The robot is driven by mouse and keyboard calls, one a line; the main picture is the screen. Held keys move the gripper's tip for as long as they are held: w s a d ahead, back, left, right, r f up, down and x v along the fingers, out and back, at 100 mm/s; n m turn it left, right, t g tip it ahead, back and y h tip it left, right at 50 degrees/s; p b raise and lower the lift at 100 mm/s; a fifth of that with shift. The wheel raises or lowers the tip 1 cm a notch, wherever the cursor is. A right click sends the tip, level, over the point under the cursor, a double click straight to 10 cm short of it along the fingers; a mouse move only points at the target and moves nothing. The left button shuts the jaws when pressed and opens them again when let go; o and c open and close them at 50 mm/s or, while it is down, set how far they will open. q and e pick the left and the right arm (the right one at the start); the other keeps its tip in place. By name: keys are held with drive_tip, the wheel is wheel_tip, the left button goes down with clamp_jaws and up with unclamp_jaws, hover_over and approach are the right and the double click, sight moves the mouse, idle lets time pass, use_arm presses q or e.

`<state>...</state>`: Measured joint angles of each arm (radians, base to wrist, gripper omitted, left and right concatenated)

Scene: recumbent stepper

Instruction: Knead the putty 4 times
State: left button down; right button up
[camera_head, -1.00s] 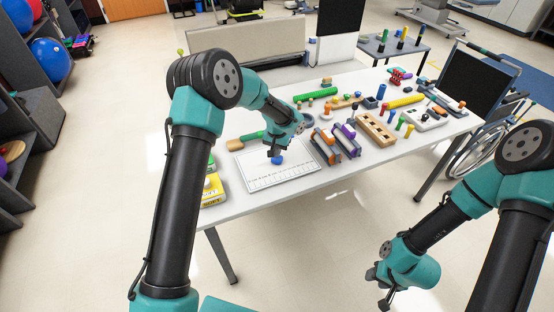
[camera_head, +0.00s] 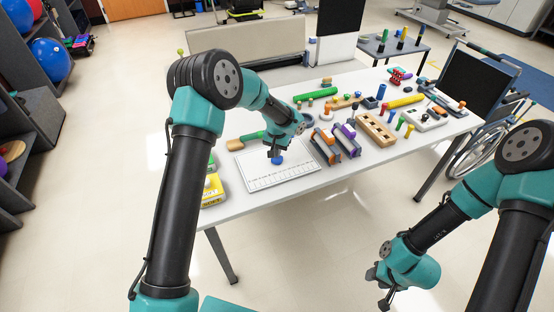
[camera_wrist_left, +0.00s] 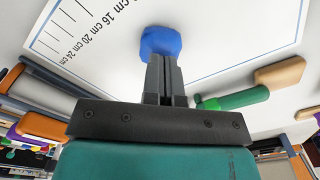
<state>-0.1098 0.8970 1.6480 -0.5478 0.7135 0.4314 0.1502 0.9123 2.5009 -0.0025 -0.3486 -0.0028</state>
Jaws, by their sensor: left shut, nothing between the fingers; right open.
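The blue putty (camera_head: 277,160) is a small lump on a white mat (camera_head: 262,183) marked with a centimetre scale. In the left wrist view the putty (camera_wrist_left: 160,42) lies just past my left fingertips (camera_wrist_left: 160,58). My left gripper (camera_head: 275,153) points down over the putty with its fingers shut together and nothing between them. I cannot tell whether the tips touch the putty. My right gripper (camera_head: 378,287) is open and empty, low in front of the table and away from it.
A green-handled tool (camera_head: 252,136) lies behind the mat. Orange and purple grip devices (camera_head: 336,143) stand right of it, and a wooden block with holes (camera_head: 376,130) farther right. Yellow boxes (camera_head: 212,190) sit at the left edge. The table's front strip (camera_head: 330,187) is clear.

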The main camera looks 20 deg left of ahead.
use_arm(q)
drive_tip(key=shift+f, duration=0.4)
idle(1.1)
drive_tip(key=shift+r, duration=0.8)
drive_tip(key=shift+f, duration=0.3)
drive_tip(key=shift+f, duration=0.3)
drive_tip(key=shift+f, duration=0.25)
idle(1.2)
drive_tip(key=shift+r, duration=0.8)
drive_tip(key=shift+f, duration=0.3)
